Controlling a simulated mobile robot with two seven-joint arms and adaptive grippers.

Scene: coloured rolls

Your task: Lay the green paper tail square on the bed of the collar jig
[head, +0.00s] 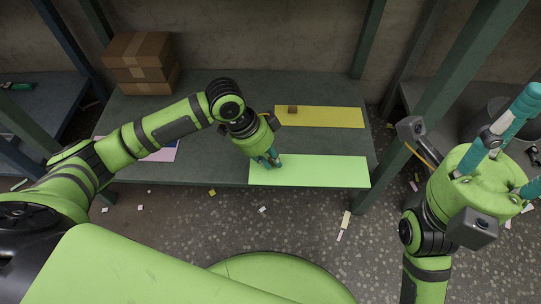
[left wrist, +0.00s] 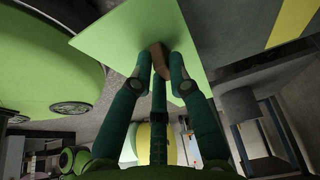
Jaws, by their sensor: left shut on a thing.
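The green paper (head: 320,171) is a long pale green strip lying along the front edge of the grey bench. My left gripper (head: 268,161) is at its left end, fingers pointing down. In the left wrist view the green paper (left wrist: 120,38) shows one corner beyond the fingertips. There the left gripper (left wrist: 160,65) is shut on a small brown block (left wrist: 159,54) against the green paper. Whether the block is fixed to the paper I cannot tell. My right gripper (head: 528,138) is at the right, its teal fingers spread and empty. I cannot make out a collar jig.
A yellow strip (head: 335,118) with a brown block (head: 292,109) on it lies farther back. A pink sheet (head: 162,154) is partly behind my left arm. Cardboard boxes (head: 140,62) stand at the back left. Green posts (head: 420,110) frame the bench; scraps litter the floor.

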